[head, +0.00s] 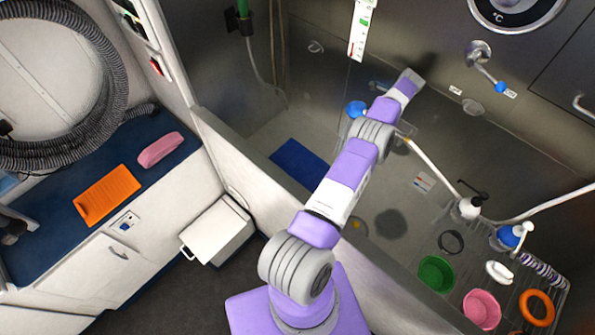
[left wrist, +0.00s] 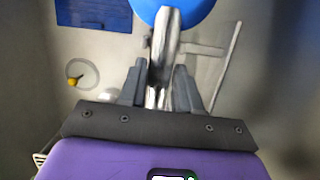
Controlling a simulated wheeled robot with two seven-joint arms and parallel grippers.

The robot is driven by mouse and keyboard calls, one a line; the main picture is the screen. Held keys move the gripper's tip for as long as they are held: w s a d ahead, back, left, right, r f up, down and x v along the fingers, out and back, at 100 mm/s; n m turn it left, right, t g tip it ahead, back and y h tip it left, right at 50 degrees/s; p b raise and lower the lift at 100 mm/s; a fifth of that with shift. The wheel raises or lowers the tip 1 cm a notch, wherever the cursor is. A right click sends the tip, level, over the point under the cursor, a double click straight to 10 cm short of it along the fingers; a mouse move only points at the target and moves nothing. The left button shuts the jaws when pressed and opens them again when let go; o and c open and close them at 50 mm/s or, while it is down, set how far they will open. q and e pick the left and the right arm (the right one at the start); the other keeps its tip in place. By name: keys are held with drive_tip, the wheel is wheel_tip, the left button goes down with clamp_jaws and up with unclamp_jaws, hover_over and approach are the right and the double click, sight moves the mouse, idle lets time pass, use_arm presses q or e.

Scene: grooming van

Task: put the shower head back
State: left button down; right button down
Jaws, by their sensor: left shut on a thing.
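The shower head has a blue round head, seen in the head view (head: 357,108) just left of my left arm, and at the top of the left wrist view (left wrist: 185,10). My left gripper (left wrist: 160,80) is shut on its grey handle, with a finger on each side. In the head view this gripper and the handle are hidden behind my arm. A white hose (head: 430,165) comes out from behind the arm and runs right across the tub. The shower head is above the tub; its height is hard to tell. My right gripper is not in view.
A wall valve (head: 480,52) with a blue-tipped lever is on the tub's back wall. A green-handled item (head: 243,18) hangs at the back left. A blue mat (head: 299,163) lies in the tub. Bowls, bottles and rings crowd the right rack. The tub's near wall (head: 265,185) is an edge.

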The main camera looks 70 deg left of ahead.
use_arm(q)
drive_tip(key=shift+f+b, duration=0.1)
drive_tip(key=shift+b, duration=0.35)
drive_tip(key=c, duration=0.7)
unclamp_jaws()
drive_tip(key=shift+v, duration=3.8)
